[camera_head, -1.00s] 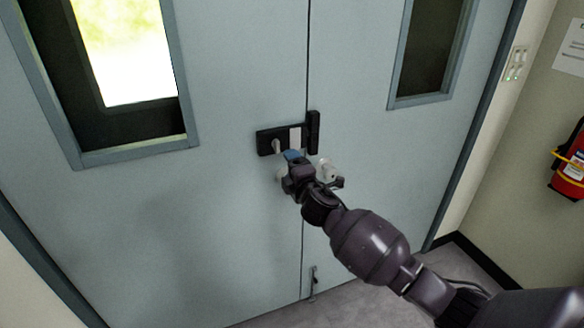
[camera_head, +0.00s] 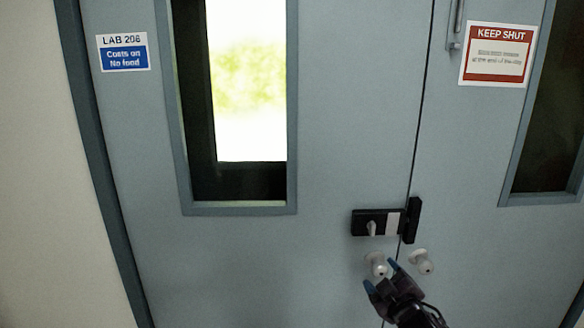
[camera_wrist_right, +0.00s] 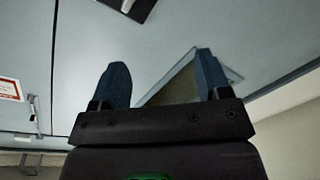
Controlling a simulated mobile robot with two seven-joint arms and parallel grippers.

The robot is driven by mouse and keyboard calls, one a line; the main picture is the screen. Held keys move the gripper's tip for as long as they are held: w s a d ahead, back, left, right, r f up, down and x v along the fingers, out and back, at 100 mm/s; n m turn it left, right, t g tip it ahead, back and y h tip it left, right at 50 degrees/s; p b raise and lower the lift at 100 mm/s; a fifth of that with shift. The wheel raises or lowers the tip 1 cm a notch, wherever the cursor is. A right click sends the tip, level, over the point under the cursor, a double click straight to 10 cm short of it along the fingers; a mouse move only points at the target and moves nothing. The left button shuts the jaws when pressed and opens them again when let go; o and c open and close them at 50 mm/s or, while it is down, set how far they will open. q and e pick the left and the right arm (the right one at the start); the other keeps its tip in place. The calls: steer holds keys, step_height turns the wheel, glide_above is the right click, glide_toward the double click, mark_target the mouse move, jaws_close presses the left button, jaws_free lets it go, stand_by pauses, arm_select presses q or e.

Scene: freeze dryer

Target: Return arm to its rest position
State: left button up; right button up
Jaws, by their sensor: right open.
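My right gripper (camera_head: 381,276) comes in from the bottom of the head view. It is open, and its blue fingertips are just below the left round knob (camera_head: 376,262). I cannot tell whether they touch the knob. In the right wrist view its two fingers (camera_wrist_right: 161,72) stand apart, with nothing held between them. A black lock (camera_head: 378,222) with a small lever sits above the knobs across the seam of the grey double door (camera_head: 340,130). The second knob (camera_head: 421,261) is right of the seam. My left gripper is not in view.
The two door leaves look closed together. The left leaf has a tall window (camera_head: 250,208) and a blue and white lab sign (camera_head: 123,52). The right leaf has a red and white sign (camera_head: 497,54). A pale wall (camera_head: 40,180) is at the left.

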steer(key=s+d+f+m+g+h, duration=0.1)
steer(key=s+d+f+m+g, duration=0.1)
steer(key=s+f+m, duration=0.4)
steer(key=s+f, duration=0.4)
steer(key=s, duration=0.3)
steer(key=shift+s+d+f+m, duration=0.25)
steer(key=shift+s+d+m, duration=0.05)
steer(key=shift+s+d, duration=0.05)
steer(key=s+d+f+m+g, duration=0.1)
steer(key=s+f, duration=0.2)
steer(key=s, duration=0.3)
steer(key=s+d+f+m+g+h, duration=0.1)
steer(key=s+f, duration=0.3)
steer(key=s, duration=0.2)
steer(key=s+d+f+m+g+h, duration=0.1)
steer(key=s+d+f, duration=0.1)
steer(key=s, duration=0.3)
steer(key=shift+s+f+g, duration=0.15)
steer(key=shift+s+f, duration=0.05)
steer(key=shift+f, duration=0.25)
steer(key=shift+s+f+g, duration=0.15)
steer(key=shift+s+f, duration=0.05)
steer(key=shift+f, duration=0.25)
